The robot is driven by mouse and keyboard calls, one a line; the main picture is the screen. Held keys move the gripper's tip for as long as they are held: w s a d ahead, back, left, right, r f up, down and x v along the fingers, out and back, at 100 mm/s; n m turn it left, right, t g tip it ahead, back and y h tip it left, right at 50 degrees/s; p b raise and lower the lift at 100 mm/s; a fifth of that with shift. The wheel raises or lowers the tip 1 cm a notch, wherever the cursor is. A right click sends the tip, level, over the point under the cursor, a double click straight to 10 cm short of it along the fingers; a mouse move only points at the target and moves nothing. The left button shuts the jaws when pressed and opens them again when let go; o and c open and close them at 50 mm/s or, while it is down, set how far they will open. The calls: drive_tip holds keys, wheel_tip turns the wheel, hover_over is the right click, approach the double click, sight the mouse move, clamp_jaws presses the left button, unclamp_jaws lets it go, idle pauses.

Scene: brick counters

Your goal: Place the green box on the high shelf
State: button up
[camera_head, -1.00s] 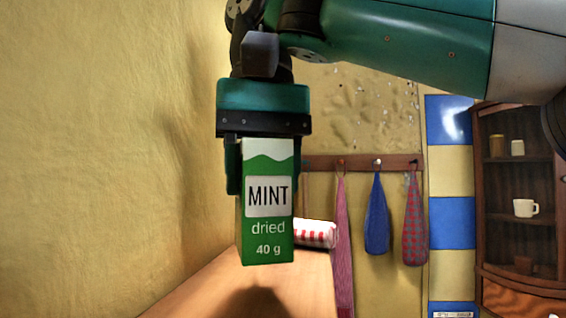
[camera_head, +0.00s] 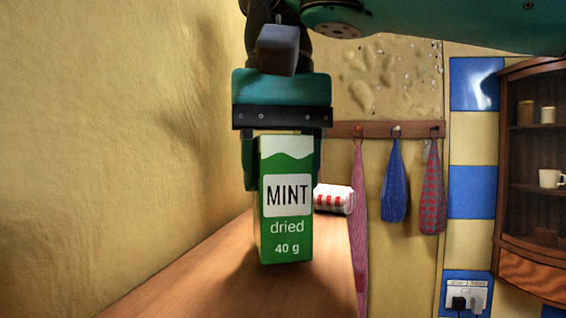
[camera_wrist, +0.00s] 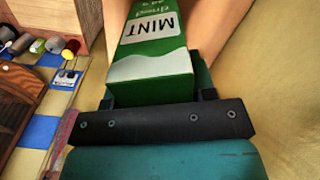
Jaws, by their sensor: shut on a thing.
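The green box (camera_head: 286,238), labelled MINT dried 40 g, is upright in the middle of the head view. My gripper (camera_head: 283,165) comes from above and is shut on its upper part, with a finger at each side. The wooden shelf (camera_head: 215,262) runs along the yellow wall below and behind the box. The box's base looks at or very near the shelf surface; I cannot tell if it touches. In the wrist view the box (camera_wrist: 150,70) sits between the fingers, its label upside down.
A wooden cabinet (camera_head: 535,275) with cups stands at the right. The shelf's left part is clear.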

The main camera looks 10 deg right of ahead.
drive_tip(key=shift+f+b, duration=0.45)
drive_tip(key=shift+f, duration=0.2)
drive_tip(key=o, duration=1.1)
drive_tip(key=shift+c, duration=0.2)
drive_tip(key=shift+r, duration=0.1)
